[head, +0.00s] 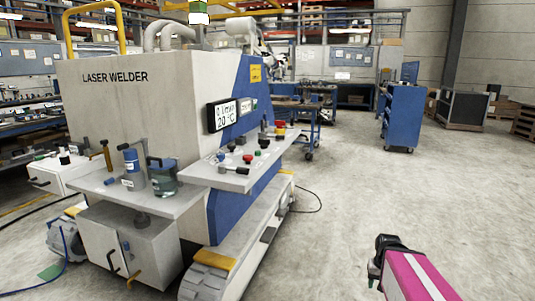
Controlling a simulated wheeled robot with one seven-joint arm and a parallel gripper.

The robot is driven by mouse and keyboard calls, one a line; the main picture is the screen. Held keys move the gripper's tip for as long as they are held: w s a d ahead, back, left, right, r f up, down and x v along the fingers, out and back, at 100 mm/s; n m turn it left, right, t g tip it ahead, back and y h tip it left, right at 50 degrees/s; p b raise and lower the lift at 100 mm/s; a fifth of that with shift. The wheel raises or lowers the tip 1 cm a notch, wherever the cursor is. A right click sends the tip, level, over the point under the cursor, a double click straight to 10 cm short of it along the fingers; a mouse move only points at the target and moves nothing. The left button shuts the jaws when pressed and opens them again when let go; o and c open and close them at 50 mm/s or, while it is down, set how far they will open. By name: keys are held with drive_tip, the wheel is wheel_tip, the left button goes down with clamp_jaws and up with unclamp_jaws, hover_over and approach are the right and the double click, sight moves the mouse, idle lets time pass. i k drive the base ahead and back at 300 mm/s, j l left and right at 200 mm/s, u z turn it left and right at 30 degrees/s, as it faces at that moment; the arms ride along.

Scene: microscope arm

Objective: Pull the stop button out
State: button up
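A large white and blue machine labelled LASER WELDER (130,110) stands at the left. Its sloped control panel (210,178) juts out toward the right and carries several small buttons, knobs and levers. A red-topped button with yellow below it (280,126) sits at the panel's far right end and looks like the stop button. Whether it is pressed in or out is too small to tell. A smaller red button (248,158) sits nearer on the panel. My gripper (383,252) is at the lower right, on my pink arm, well apart from the panel. Its fingers cannot be made out.
A lower shelf (100,186) with bottles and jars projects from the machine's front left. The machine's tracked base (215,275) reaches out along the floor. A blue cabinet (402,115) stands farther back. The concrete floor (350,190) to the right is clear.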

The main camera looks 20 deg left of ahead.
sight(247, 158)
drive_tip(key=u, duration=1.3)
